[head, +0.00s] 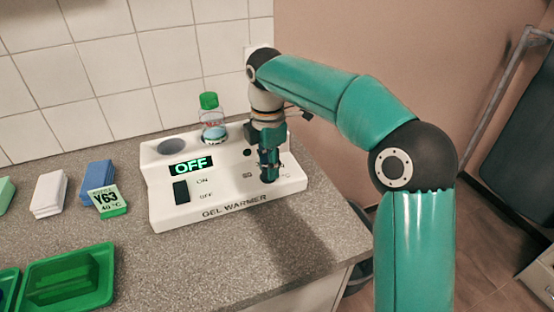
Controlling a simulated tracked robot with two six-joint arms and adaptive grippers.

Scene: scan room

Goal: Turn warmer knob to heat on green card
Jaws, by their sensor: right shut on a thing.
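The white gel warmer (225,193) stands on the counter, and its display (191,166) reads OFF in green. A card (108,200) with a green lower edge reads Y63 and what looks like 40 °C. It leans against a blue block. My right gripper (269,172) points down at the warmer's right side and is shut on the knob. The gripper hides most of the knob and its scale, so its setting cannot be read. My left gripper is out of view.
A bottle (212,130) with a green cap stands in the warmer, beside an empty round well (174,146). Blue (97,177) and white blocks (49,193) lie at left. A green tray (103,285) is at front left. The counter's front middle is clear.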

